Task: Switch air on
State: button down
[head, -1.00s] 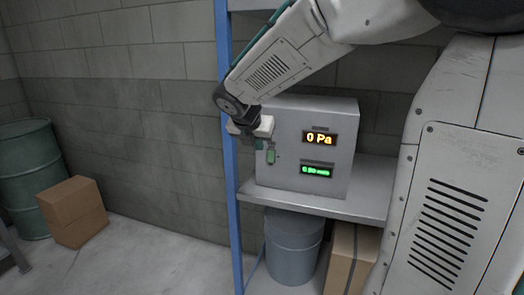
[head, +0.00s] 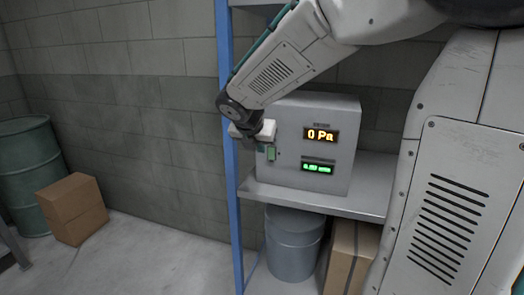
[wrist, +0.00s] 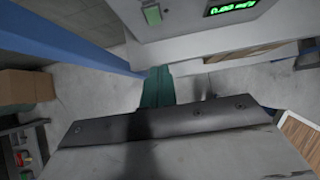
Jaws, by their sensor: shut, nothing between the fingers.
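A grey control box (head: 343,165) stands on a shelf. Its front has an orange display (head: 321,136) reading 0 Pa and a smaller green display (head: 318,167) below it. A small green rocker switch (head: 271,153) sits at the left of the front. The switch also shows at the top of the wrist view (wrist: 152,14), near the green display (wrist: 233,5). My gripper (head: 262,146) is shut and empty, just in front of the box beside the switch. Its teal fingertips show in the wrist view (wrist: 157,86), apart from the switch in that picture. I cannot tell whether they touch the box.
A blue shelf post (head: 232,190) stands just left of the box and close to my gripper. The grey shelf (head: 330,201) carries the box. Below are a grey drum (head: 293,245) and a carton (head: 352,255).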

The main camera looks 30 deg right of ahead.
aim_at(271, 153)
jog(key=w+d+r+x, duration=0.1)
jog(key=x, duration=1)
jog(key=shift+w+d, duration=0.35)
jog(key=shift+d, duration=0.2)
jog(key=shift+w+d, duration=0.2)
